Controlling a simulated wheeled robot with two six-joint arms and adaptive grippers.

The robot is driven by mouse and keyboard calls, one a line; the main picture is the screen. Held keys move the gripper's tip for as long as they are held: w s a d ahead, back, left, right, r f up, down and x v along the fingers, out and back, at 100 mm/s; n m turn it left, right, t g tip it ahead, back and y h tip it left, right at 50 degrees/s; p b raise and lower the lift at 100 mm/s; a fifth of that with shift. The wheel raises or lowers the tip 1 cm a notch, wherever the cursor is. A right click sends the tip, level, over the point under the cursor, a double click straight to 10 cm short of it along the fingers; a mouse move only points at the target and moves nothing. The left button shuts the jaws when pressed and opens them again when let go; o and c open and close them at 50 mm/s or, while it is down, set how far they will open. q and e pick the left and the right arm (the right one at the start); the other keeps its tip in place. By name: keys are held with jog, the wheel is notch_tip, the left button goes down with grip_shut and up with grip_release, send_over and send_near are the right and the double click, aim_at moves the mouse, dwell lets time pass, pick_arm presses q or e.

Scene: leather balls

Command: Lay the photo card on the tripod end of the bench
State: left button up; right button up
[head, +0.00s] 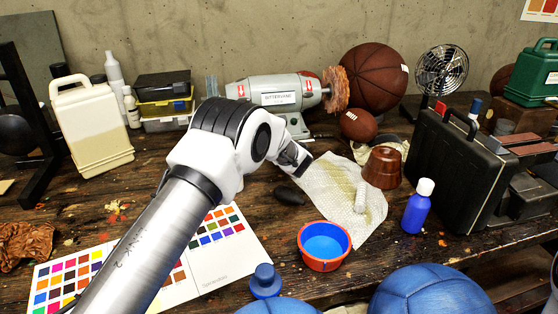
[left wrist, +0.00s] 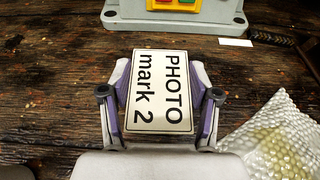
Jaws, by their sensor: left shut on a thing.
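The photo card (left wrist: 160,92) is a white-faced block-like card with black text reading "PHOTO mark 2", seen in the left wrist view. My left gripper (left wrist: 160,80) is shut on it, with purple-lined fingers on its left and right sides. It is held over the dark wooden bench (left wrist: 60,60). In the head view my left gripper (head: 292,156) is in front of the grey polishing machine (head: 275,93), and the card is hidden there. I cannot make out a tripod in either view. My right gripper is not in view.
A colour chart (head: 225,255) lies in front at left.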

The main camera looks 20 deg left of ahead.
pick_arm(q)
notch_tip(320, 180, down, 3)
jog(key=shift+w+r, duration=0.1)
jog(key=shift+r, duration=0.2)
jog(key=shift+f+b, duration=0.25)
jog(key=shift+b, duration=0.2)
jog(key=o, duration=1)
jog(key=shift+c, duration=0.2)
jog(key=shift+r, duration=0.1)
